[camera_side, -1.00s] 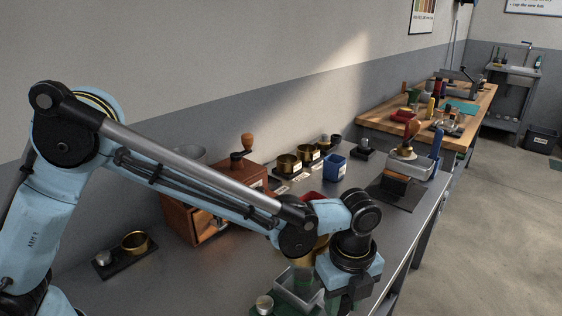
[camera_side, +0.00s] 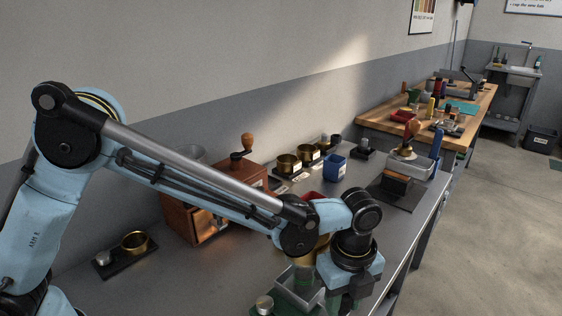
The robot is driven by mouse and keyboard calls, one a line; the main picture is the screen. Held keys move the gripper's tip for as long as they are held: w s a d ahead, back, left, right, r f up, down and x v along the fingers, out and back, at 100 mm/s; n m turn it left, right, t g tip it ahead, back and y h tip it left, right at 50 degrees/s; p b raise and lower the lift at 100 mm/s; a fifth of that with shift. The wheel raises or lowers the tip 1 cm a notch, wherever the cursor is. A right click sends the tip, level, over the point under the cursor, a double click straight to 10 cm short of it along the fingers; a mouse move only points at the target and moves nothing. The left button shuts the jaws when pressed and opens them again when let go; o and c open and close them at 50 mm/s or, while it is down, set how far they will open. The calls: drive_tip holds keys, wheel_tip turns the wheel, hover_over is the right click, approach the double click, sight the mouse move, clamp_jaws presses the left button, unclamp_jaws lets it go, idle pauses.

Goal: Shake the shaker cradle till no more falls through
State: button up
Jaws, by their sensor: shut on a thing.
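The shaker cradle (camera_side: 297,294) is a grey metal tray-like frame at the bottom centre of the side view, over a dark green base (camera_side: 262,312). My gripper (camera_side: 347,298) is at its right side, pointing down, and is shut on the cradle, though the fingertips are mostly hidden by the wrist and the picture's lower edge.
A brown wooden box with a knob (camera_side: 190,222) stands behind my arm. Brass cups (camera_side: 288,164), a blue bin (camera_side: 335,167) and a sealer-like device on a dark mat (camera_side: 376,197) stand farther back. A brass cup on a black tray (camera_side: 135,242) is at left.

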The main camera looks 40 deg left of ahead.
drive_tip(key=shift+w+d, duration=0.15)
drive_tip(key=shift+w, duration=2.35)
drive_tip(key=shift+s, duration=1.4)
drive_tip(key=o, duration=1)
drive_tip(key=shift+w, duration=0.1)
drive_tip(key=shift+r, duration=4)
